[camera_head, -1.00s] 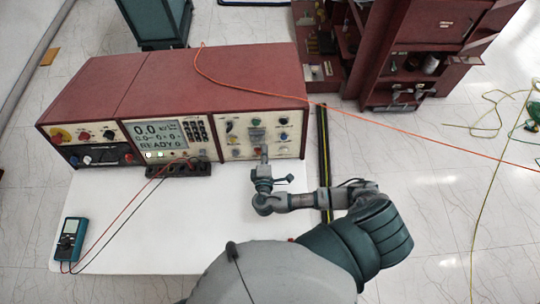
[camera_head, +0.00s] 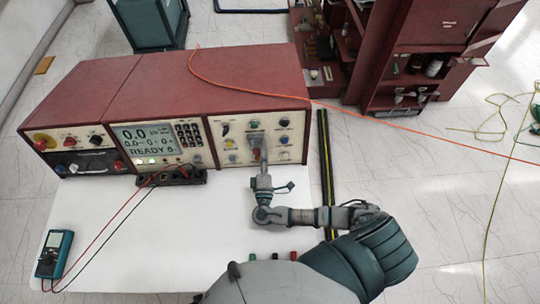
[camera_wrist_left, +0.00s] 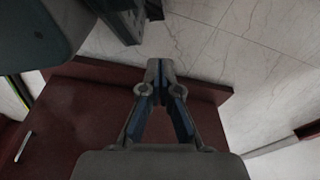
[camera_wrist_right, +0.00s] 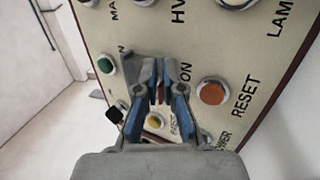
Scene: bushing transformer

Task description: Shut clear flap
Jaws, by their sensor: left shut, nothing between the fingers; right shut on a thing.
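My right gripper (camera_head: 263,158) is at the right-hand panel (camera_head: 233,128) of the red console, near its middle controls. It also shows in the right wrist view (camera_wrist_right: 161,75), shut, with a thin reddish sliver between its fingers. I cannot make out the clear flap's outline for certain. A greyish piece (camera_head: 255,138) in the panel's middle, just above the fingertips, may be it. A red spot (camera_head: 256,153) shows below that piece. In the left wrist view my left gripper (camera_wrist_left: 160,68) is shut and empty above a dark red surface; it is out of the head view.
An orange button (camera_wrist_right: 212,92) and a green one (camera_wrist_right: 105,65) flank the right fingers. A blue multimeter (camera_head: 55,253) lies on the white table (camera_head: 150,245), with red and black leads to a black terminal block (camera_head: 178,177). An orange cable (camera_head: 420,130) crosses the scene.

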